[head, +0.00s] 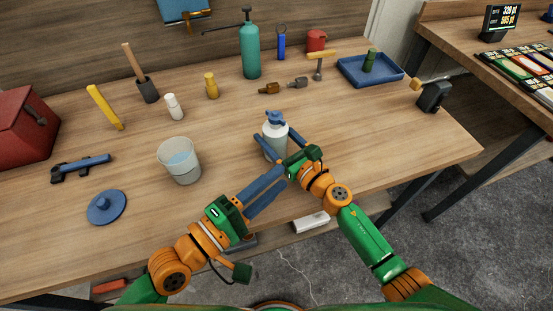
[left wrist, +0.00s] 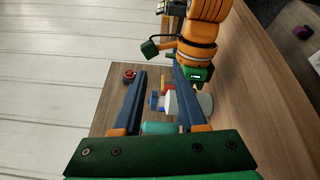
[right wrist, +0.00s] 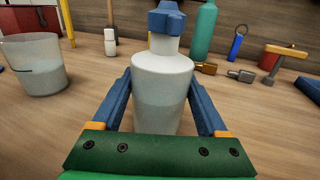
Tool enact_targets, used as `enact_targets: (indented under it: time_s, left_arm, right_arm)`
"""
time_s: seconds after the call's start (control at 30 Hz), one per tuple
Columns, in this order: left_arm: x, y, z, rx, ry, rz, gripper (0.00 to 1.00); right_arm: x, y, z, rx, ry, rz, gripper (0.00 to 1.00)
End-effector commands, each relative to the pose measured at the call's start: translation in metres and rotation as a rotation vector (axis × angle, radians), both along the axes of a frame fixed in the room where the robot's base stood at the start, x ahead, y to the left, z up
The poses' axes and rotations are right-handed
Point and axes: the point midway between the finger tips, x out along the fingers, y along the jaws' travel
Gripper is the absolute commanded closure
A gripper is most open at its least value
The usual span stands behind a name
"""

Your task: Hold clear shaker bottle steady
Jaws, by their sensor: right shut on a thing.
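The clear shaker bottle (head: 273,147) with a blue cap (head: 275,117) stands upright on the wooden table, partly filled with pale liquid. My right gripper (head: 275,134) is shut on it, one blue finger on each side; the right wrist view shows the bottle (right wrist: 162,85) between the fingers. My left gripper (head: 279,177) is open and empty, in front of and below the bottle at the table's front edge. In the left wrist view the bottle (left wrist: 203,104) shows beyond its spread fingers, partly hidden by one of them.
A clear cup of liquid (head: 180,165) and a blue round lid (head: 106,207) stand to the left. A blue tray (head: 352,70) is at the back right.

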Motion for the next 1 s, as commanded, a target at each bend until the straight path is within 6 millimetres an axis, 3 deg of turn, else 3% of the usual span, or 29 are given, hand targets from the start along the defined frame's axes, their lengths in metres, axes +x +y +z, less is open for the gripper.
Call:
enact_targets:
  time_s: [0.03,0.2,0.33,0.47,0.57,0.8,1.0]
  left_arm:
    - [0.01,0.004,-0.002,-0.088,0.099,-0.004,0.43]
    - [0.057,0.026,-0.004,-0.546,0.58,0.012,0.0]
    - [0.085,0.045,0.001,-0.825,0.84,0.036,0.0]
    - [0.1,0.052,0.005,-0.962,0.953,0.046,0.0]
    - [0.113,0.043,0.007,-0.987,0.966,0.043,0.0]
    - [0.159,-0.002,0.007,-0.981,0.968,0.044,0.0]
    - [0.182,-0.024,0.006,-0.977,0.97,0.044,0.0]
  right_arm:
    - [0.0,0.0,0.0,0.001,-0.001,0.0,0.87]
    - [0.0,0.0,0.0,0.001,-0.001,0.0,0.87]
    - [0.0,0.0,0.0,0.001,-0.001,0.0,0.87]
    - [0.0,0.0,0.0,0.0,0.0,0.0,0.87]
    - [0.0,0.0,0.0,0.0,0.0,0.0,0.87]
    - [0.0,0.0,0.0,0.001,-0.001,0.0,0.87]
    - [0.0,0.0,0.0,0.0,0.0,0.0,0.87]
